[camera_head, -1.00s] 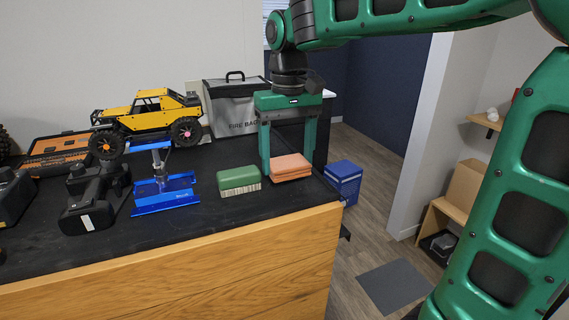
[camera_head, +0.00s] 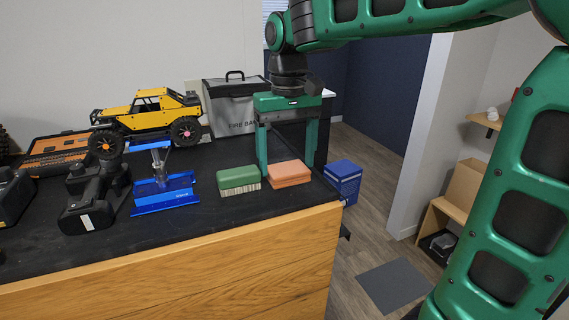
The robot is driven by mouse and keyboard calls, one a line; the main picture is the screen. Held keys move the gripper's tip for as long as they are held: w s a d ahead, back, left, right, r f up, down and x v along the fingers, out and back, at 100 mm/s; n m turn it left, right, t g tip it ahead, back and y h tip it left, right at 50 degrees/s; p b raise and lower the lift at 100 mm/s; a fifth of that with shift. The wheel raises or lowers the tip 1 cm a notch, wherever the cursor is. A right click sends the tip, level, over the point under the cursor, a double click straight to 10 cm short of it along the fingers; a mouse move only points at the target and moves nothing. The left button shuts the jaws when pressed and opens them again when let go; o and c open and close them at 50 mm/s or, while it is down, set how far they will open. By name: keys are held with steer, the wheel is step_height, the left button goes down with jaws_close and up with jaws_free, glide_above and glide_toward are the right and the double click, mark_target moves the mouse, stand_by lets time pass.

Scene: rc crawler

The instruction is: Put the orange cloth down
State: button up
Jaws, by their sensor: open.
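The orange cloth (camera_head: 289,174) lies folded on the black worktop near its right front corner. My gripper (camera_head: 287,168) is open, its two green fingers pointing down. The left finger comes down behind the gap between the cloth and the green brush, and the right finger stands behind the cloth's right side. The fingertips are partly hidden behind the cloth, so I cannot tell whether they touch it.
A green brush (camera_head: 238,181) with pale bristles sits just left of the cloth. A blue stand (camera_head: 165,193), a yellow crawler (camera_head: 148,112), a black drill (camera_head: 93,195) and a grey fire bag (camera_head: 232,106) share the worktop (camera_head: 150,240). A blue box (camera_head: 343,181) is beyond the right edge.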

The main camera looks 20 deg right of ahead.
mark_target(288, 168)
step_height(288, 168, up, 11)
stand_by(0.4)
stand_by(0.4)
